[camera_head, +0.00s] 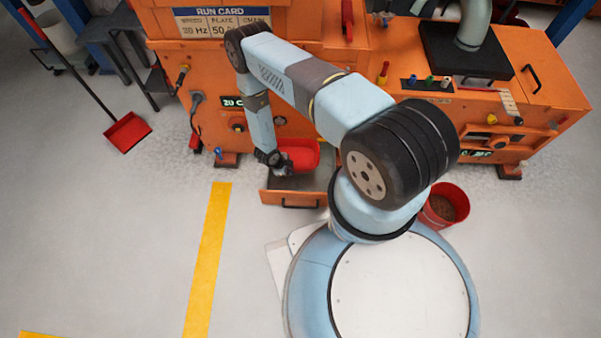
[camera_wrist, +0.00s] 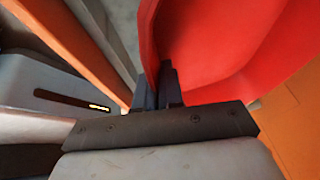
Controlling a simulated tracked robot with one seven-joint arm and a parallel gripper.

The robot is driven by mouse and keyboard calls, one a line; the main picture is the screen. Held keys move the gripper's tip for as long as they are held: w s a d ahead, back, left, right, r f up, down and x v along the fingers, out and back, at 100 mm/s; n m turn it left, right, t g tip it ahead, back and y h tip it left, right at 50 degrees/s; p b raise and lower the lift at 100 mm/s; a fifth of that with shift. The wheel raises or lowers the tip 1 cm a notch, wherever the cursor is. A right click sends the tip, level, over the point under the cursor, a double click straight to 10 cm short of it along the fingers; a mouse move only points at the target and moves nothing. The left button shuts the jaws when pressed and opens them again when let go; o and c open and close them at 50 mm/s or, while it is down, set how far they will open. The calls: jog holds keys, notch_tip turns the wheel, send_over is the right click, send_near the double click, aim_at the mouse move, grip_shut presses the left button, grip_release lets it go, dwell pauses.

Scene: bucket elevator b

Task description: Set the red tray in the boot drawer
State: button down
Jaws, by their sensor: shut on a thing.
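The red tray (camera_head: 302,153) is at the front of the orange machine, above or at the back of the open boot drawer (camera_head: 291,199). My gripper (camera_head: 276,163) is at the tray's left side. In the wrist view my gripper (camera_wrist: 163,88) is shut on the wall of the red tray (camera_wrist: 215,45), whose inside looks empty. The drawer is pulled out, with a handle on its orange front and a grey interior. In the wrist view an orange panel edge (camera_wrist: 75,48) runs at the left. Whether the tray touches the drawer floor I cannot tell.
The orange machine (camera_head: 400,125) with knobs and hoses fills the back. A red bucket (camera_head: 446,205) with brown material stands right of my base. A red dustpan (camera_head: 128,132) lies on the floor at left. The floor left of the drawer is clear, with a yellow line (camera_head: 207,260).

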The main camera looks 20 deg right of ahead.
jog(key=f, duration=0.8)
jog(key=d+f, duration=0.1)
jog(key=f, duration=0.3)
jog(key=shift+f, duration=0.35)
jog(key=d, duration=0.4)
jog(key=shift+f, duration=0.6)
jog(key=c, duration=1.7)
grip_release()
jog(key=shift+a, duration=0.1)
jog(key=o, duration=0.4)
jog(key=shift+o, duration=0.2)
jog(key=v, duration=1.2)
